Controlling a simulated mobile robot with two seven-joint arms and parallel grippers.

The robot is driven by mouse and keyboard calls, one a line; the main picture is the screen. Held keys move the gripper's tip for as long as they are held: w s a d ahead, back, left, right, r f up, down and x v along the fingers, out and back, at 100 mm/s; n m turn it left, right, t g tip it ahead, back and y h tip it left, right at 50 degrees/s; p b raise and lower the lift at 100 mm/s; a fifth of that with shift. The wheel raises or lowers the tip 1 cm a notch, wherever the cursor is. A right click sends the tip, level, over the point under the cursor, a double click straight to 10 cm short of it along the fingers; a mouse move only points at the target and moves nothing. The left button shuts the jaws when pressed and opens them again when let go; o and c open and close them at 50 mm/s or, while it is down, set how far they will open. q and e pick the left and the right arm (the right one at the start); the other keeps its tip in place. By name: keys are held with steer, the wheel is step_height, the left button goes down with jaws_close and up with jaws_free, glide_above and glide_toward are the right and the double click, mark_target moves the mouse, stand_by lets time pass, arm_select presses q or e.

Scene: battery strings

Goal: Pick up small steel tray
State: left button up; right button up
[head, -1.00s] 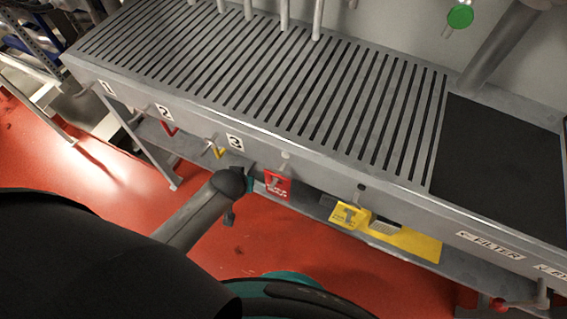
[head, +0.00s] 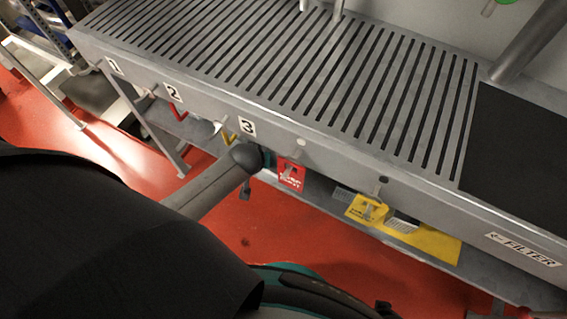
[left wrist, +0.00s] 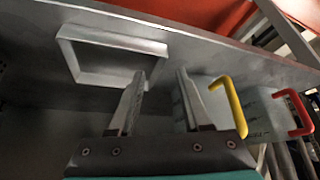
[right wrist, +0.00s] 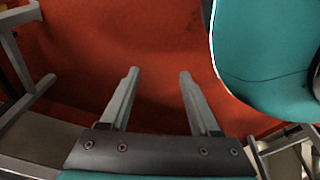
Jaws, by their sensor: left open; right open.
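A small steel tray (left wrist: 115,41), shallow with a bright raised rim, shows at the upper left of the left wrist view on a grey metal surface. My left gripper (left wrist: 160,73) is open and empty. Its left fingertip overlaps the tray's lower right corner in the picture; I cannot tell whether they touch. In the head view my left forearm (head: 210,186) reaches to the bench front under label 3, and its fingers are hidden there. I cannot make out the tray in the head view. My right gripper (right wrist: 158,73) is open and empty above the red floor.
A yellow handle (left wrist: 232,105) and a red handle (left wrist: 300,110) stand on grey boxes right of my left gripper. The slotted bench (head: 300,70) overhangs a lower shelf. Red (head: 291,174) and yellow (head: 368,209) tags hang at its front.

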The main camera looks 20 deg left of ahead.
arm_select(q)
steer(key=shift+w+a+f+b, duration=0.1)
steer(key=shift+f+b, duration=0.15)
steer(key=shift+f, duration=0.2)
steer(key=shift+w+a+f+b, duration=0.1)
steer(key=shift+f+b, duration=0.15)
steer(key=shift+f, duration=0.15)
steer(key=shift+b+x, duration=0.5)
steer(key=shift+x, duration=0.3)
arm_select(e)
steer(key=shift+w+a+r, duration=0.65)
steer(key=shift+w+a, duration=0.05)
steer(key=shift+w, duration=0.2)
steer(key=shift+w+a+r, duration=0.6)
steer(key=shift+w+a, duration=0.1)
steer(key=shift+w, duration=0.2)
arm_select(q)
jaws_close()
